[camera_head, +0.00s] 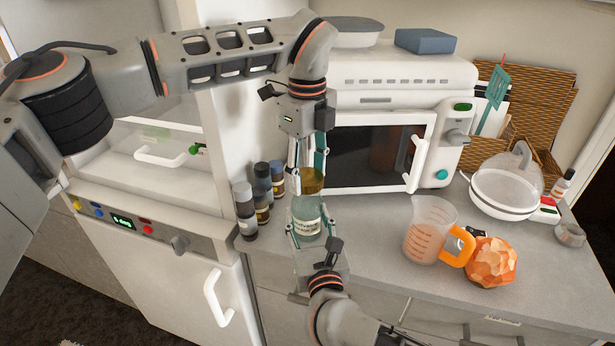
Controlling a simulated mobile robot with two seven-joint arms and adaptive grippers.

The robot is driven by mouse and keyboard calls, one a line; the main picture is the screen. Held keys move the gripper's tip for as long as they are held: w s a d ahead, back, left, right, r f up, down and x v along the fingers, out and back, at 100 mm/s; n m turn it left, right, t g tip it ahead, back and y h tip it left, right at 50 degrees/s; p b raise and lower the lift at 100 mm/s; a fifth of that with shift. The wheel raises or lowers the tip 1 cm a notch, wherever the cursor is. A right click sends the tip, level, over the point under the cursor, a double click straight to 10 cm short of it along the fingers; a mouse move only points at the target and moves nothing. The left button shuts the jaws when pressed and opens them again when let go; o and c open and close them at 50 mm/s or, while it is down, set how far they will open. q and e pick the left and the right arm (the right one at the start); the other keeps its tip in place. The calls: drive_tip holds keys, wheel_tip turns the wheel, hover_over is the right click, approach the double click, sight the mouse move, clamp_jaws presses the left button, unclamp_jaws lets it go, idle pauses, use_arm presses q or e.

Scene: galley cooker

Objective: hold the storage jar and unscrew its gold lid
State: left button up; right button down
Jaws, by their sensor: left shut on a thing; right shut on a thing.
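The storage jar (306,215) stands upright over the counter in front of the microwave, with a pale label on its front. Its gold lid (311,181) is on top of the jar. My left gripper (309,172) comes down from above and is shut on the gold lid. My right gripper (309,233) comes from the front edge of the counter and is shut around the body of the jar. The fingers hide parts of the lid and the jar's sides. I cannot tell whether the lid has turned.
Several small dark bottles (246,212) stand close to the left of the jar. A white microwave (380,154) is behind it. A measuring jug (429,228) and a faceted orange object (491,262) stand to the right, with free counter between the jar and the jug.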

use_arm(q)
drive_tip(key=shift+r, duration=1.4)
use_arm(e)
drive_tip(key=c, duration=1)
unclamp_jaws()
drive_tip(key=shift+s, duration=0.1)
